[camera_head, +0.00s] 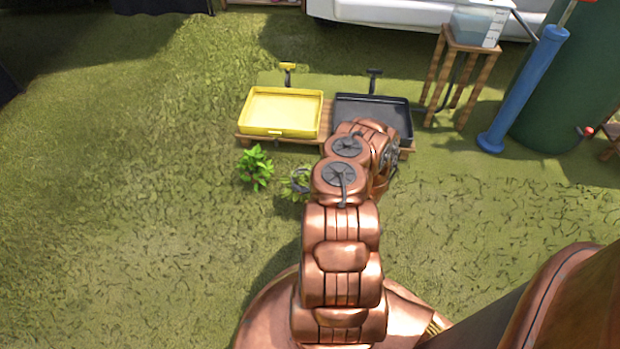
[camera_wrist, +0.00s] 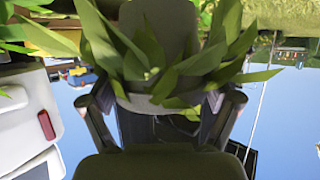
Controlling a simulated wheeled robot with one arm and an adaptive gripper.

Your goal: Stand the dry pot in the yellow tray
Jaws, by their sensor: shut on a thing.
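The yellow tray (camera_head: 281,132) stands at the back centre in the head view, and no pot shows in it. In the wrist view my gripper (camera_wrist: 160,102) is shut on a potted plant (camera_wrist: 150,55), with a finger on each side of the pot. Long green leaves spread around and over it, and much of the pot is hidden. In the head view my arm covers most of the gripper; some leaves of the held plant (camera_head: 292,187) show left of the arm, in front of the trays. I cannot tell whether its soil is dry.
A black tray (camera_head: 372,98) stands right of the yellow one, partly behind my arm. Another leafy green plant (camera_head: 255,167) is just left of the held one. A wooden stool (camera_head: 462,85) and a blue cylinder (camera_head: 523,90) stand right. Grass on the left is clear.

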